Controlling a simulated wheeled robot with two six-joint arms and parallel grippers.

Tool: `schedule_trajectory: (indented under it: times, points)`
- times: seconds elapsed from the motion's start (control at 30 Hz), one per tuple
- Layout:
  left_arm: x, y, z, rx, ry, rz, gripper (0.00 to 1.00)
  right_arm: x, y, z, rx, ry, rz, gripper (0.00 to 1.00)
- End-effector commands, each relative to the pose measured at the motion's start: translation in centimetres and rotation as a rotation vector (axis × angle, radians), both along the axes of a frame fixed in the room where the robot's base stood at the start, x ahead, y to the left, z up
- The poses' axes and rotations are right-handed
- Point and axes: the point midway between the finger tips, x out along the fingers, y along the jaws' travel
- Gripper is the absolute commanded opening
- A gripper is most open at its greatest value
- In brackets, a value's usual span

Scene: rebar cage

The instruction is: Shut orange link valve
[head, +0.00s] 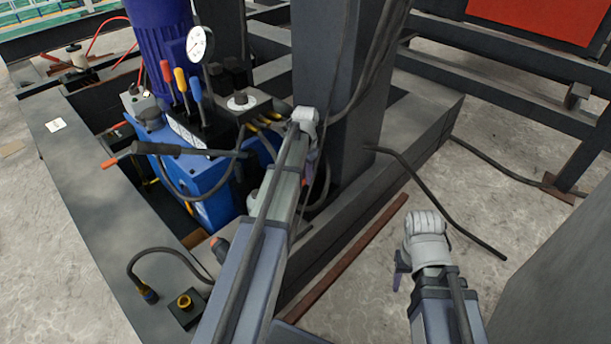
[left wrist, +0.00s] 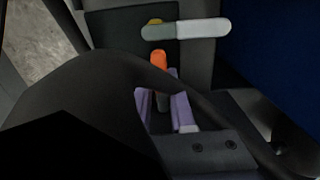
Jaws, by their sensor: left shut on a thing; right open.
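The orange link valve's handle (left wrist: 158,62) shows in the left wrist view, its orange end sticking out past the purple fingers of my left gripper (left wrist: 164,104). The fingers are closed around its lower part. In the head view my left gripper (head: 312,158) is low beside the dark upright column, mostly hidden by my own arm, and the valve cannot be made out there. My right gripper (head: 399,278) is open and empty above the concrete floor; only part of its fingers shows.
A grey-white lever (left wrist: 188,29) lies just beyond the orange handle. The blue hydraulic unit (head: 205,185) with a gauge (head: 199,44) and coloured levers stands to the left. The dark column (head: 338,95) and loose cables crowd my left wrist.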

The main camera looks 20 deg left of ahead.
Motion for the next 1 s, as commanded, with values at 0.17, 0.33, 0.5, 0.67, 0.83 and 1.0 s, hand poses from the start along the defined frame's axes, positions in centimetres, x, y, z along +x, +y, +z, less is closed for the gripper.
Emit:
schedule_trajectory:
  times: [0.17,0.33,0.5,0.67,0.83,1.0]
  points:
    - [0.0,0.0,0.0,0.0,0.0,0.0,0.0,0.0,0.0,0.0,0.0,0.0,0.0,0.53]
    - [0.0,0.1,0.0,0.0,0.0,-0.012,0.0,0.0,0.0,0.0,0.0,0.0,0.0,0.53]
    - [0.2,0.4,0.0,0.0,0.0,-0.073,0.0,0.0,0.0,0.0,0.0,0.0,0.0,0.53]
    - [0.5,0.9,0.0,0.0,0.0,-0.185,0.0,0.0,0.0,0.0,0.0,0.0,0.0,0.53]
    - [0.9,1.5,0.0,0.0,0.0,-0.343,0.0,0.0,0.0,0.0,0.0,0.0,0.0,0.53]
    - [1.5,2.1,0.0,0.0,0.0,-0.504,0.0,0.0,0.0,0.0,0.0,0.0,0.0,0.53]
